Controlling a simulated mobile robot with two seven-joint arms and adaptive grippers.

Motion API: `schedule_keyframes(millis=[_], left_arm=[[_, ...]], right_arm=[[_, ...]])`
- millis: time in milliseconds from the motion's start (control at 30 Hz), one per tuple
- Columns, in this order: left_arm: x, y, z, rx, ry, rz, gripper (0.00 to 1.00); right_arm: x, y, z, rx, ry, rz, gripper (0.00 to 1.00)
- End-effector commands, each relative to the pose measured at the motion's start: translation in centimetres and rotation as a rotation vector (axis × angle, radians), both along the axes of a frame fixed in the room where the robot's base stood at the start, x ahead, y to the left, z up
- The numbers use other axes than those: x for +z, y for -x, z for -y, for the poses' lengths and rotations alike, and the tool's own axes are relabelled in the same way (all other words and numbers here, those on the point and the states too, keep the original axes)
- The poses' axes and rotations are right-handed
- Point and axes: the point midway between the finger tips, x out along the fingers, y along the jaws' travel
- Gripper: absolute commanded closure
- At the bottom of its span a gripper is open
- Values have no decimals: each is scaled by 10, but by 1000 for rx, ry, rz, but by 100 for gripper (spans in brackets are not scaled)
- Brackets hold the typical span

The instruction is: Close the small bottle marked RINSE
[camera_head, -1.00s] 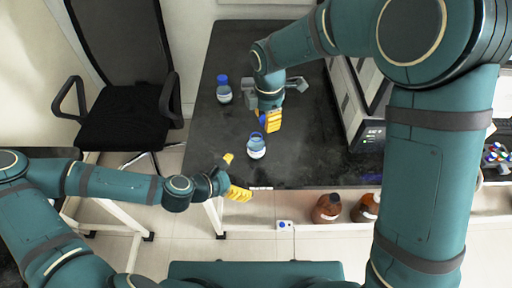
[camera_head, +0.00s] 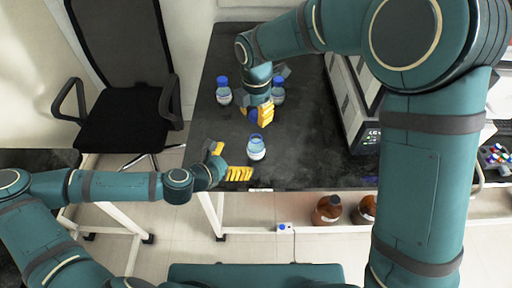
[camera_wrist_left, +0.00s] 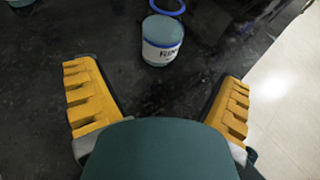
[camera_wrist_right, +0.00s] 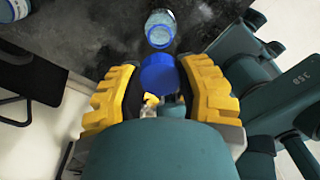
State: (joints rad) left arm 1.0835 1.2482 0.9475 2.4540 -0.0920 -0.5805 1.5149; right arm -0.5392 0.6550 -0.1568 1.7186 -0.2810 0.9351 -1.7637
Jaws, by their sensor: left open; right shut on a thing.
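The RINSE bottle (camera_head: 256,150) stands upright and uncapped on the dark bench near its front edge. The left wrist view shows part of its label (camera_wrist_left: 162,50), and the right wrist view shows its open blue-rimmed mouth (camera_wrist_right: 159,36). My right gripper (camera_head: 260,112) is shut on a blue cap (camera_wrist_right: 158,73), held behind the bottle in the head view and apart from it. The cap also shows in the head view (camera_head: 253,116). My left gripper (camera_head: 228,161) is open and empty, left of and in front of the bottle, its fingers pointing towards it without touching.
Two blue-capped bottles stand farther back, one on the left (camera_head: 223,92) and one on the right (camera_head: 278,92), close to my right gripper. A boxy instrument (camera_head: 355,110) stands at the right. Brown bottles (camera_head: 327,210) sit below the bench front. The bench around the RINSE bottle is clear.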

Motion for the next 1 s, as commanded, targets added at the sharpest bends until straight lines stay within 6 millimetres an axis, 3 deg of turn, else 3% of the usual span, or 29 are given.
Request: schedule_keyframes(millis=[300, 500, 967, 1000], left_arm=[[-22, -37, 38, -2, 1, 1, 6], [-31, -52, 53, -1, 0, 0, 6], [-34, -58, 59, 0, 0, 0, 6], [-34, -58, 59, 0, 0, 0, 15]], right_arm=[[0, 0, 0, -1, 0, 0, 76], [0, 0, 0, -1, 0, 0, 76], [0, 0, 0, -1, 0, 0, 76], [0, 0, 0, -1, 0, 0, 76]])
